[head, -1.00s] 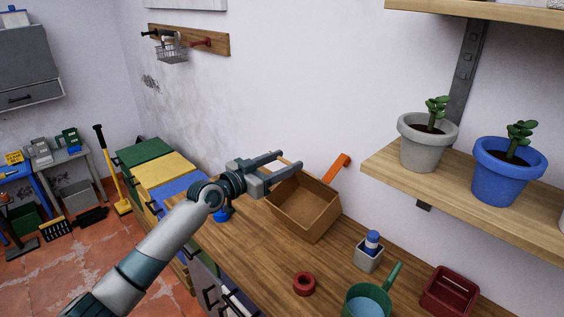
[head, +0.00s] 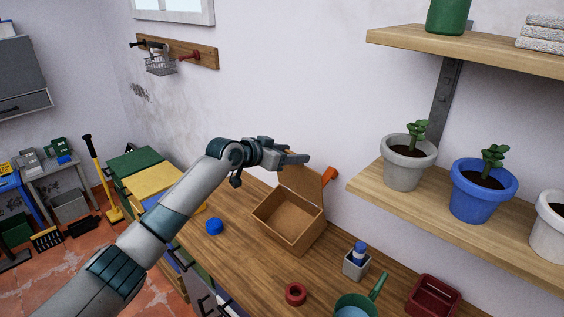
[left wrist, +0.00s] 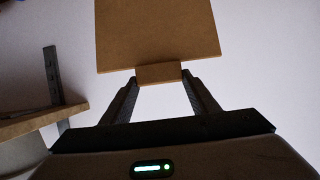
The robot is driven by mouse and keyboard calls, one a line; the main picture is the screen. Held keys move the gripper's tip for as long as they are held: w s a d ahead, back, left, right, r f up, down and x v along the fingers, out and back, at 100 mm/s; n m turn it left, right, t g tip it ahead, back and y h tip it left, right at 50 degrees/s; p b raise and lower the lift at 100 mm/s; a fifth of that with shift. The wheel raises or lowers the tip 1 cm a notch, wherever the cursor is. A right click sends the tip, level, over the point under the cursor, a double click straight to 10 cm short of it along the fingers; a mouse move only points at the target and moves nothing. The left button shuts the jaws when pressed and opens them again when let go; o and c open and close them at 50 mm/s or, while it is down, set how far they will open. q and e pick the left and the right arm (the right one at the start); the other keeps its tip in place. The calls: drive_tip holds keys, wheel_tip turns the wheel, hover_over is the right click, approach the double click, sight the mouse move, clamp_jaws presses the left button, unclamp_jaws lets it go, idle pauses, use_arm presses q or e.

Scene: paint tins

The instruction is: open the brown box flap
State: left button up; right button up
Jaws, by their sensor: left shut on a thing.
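The brown box (head: 285,232) sits open on the wooden bench, its inside partly visible. Its brown flap (head: 304,187) stands raised along the box's far side, tilted up towards the wall. My left gripper (head: 303,159) is at the flap's upper edge, with the arm reaching over from the left. In the left wrist view the flap (left wrist: 157,35) fills the upper middle. A small tab (left wrist: 158,73) on its edge sits between the fingertips of my left gripper (left wrist: 159,78), which is shut on it. My right gripper is not in view.
An orange handle-like thing (head: 329,176) is just behind the flap. A shelf (head: 370,190) with potted plants juts out at the right. On the bench are a blue round thing (head: 214,226), a red ring (head: 295,293), a grey holder (head: 356,266) and a red crate (head: 434,297).

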use_arm(q)
drive_tip(key=shift+w+d+r, duration=0.2)
drive_tip(key=shift+w+d, duration=0.15)
drive_tip(key=shift+d, duration=0.15)
drive_tip(key=shift+w+d+r+b, duration=0.25)
drive_tip(key=shift+w+d+b, duration=0.15)
drive_tip(key=shift+w+d, duration=0.1)
drive_tip(key=o, duration=1.4)
drive_tip(key=shift+o, duration=0.5)
drive_tip(key=shift+d, duration=0.1)
drive_tip(key=shift+f, duration=0.1)
